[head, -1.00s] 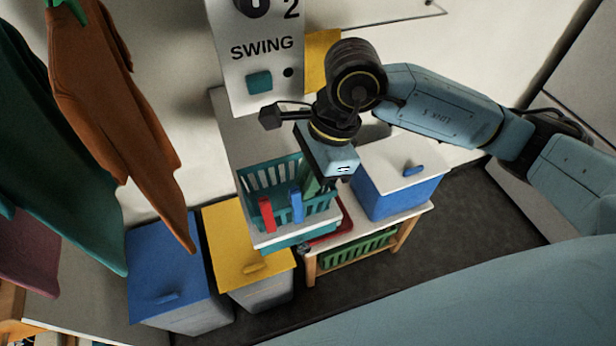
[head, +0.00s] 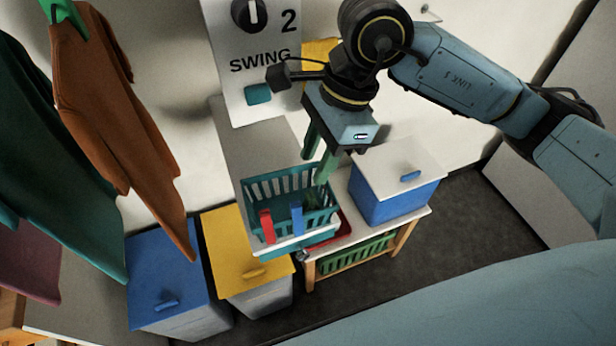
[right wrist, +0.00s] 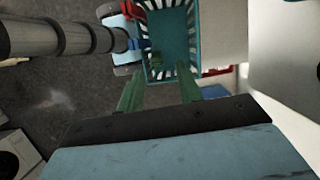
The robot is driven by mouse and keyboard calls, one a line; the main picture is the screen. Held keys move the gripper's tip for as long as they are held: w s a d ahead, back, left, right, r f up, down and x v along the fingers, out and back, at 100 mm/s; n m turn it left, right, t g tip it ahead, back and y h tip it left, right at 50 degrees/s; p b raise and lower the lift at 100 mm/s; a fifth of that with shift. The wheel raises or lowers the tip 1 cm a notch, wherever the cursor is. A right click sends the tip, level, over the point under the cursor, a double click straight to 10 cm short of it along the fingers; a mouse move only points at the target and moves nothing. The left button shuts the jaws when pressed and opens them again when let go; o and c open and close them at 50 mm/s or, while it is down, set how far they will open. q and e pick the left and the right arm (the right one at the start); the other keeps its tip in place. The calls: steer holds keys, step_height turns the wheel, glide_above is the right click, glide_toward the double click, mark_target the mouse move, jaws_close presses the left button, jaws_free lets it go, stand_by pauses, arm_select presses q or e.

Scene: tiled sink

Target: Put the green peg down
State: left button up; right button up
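The teal basket (head: 275,188) stands on the white bench top, and it also shows in the right wrist view (right wrist: 172,78). A dark green piece, which looks like the green peg (head: 311,200), is in the basket near its front right side. It shows small in the right wrist view (right wrist: 155,58). My right gripper (head: 316,171) is above the basket's right side, its green fingers apart with nothing between them. Both fingers show spread in the right wrist view (right wrist: 159,85). My left gripper is out of view.
A red peg (head: 267,226) and a blue peg (head: 297,218) stand at the basket's front. A blue box with a white lid (head: 397,168) is to the right. Yellow-lidded (head: 245,250) and blue-lidded (head: 165,275) bins stand left below. Clothes (head: 115,120) hang at left.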

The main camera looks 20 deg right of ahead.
steer(key=v, duration=0.6)
stand_by(0.4)
